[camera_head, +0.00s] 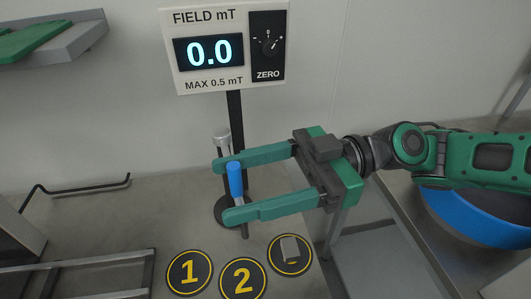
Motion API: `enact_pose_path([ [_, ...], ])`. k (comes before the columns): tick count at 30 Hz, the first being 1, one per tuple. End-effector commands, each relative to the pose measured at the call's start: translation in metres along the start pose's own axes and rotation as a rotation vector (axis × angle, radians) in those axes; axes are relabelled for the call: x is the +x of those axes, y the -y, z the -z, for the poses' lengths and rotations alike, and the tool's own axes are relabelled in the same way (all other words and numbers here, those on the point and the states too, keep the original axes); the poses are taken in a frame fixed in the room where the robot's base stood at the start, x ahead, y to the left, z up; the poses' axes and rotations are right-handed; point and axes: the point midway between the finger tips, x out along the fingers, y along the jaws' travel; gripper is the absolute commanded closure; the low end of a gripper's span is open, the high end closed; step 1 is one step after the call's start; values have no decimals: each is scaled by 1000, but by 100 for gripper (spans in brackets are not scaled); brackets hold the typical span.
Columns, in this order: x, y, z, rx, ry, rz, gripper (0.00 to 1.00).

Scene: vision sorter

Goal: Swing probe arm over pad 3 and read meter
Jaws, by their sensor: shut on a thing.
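The field meter (224,47) stands on a dark post at the back and its display reads 0.0. Its label says FIELD mT and MAX 0.5 mT. My gripper (228,190) reaches in from the right and is shut on the blue handle (235,179) of the probe arm. A dark rod hangs below the handle, with its lower end above pad 2 in the picture. Pad 1 (189,284) and pad 2 (243,291) are bare. The third round pad (302,265) carries a small grey block (290,248) that hides its number.
A silver-capped post (221,141) stands just behind my gripper. A ZERO knob (269,43) is on the meter's right side. A metal rack (75,285) is at lower left, a black bent bar (80,189) at left, and a blue round bin (470,222) at right.

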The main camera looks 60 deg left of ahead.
Motion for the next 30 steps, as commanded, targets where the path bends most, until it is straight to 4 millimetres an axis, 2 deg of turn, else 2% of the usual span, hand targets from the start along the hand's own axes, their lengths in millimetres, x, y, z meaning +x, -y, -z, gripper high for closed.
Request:
enact_pose_path([
  [3,-4,-7,-1,2,-1,9,66],
  [30,-48,-45,-3,4,0,-3,66],
])
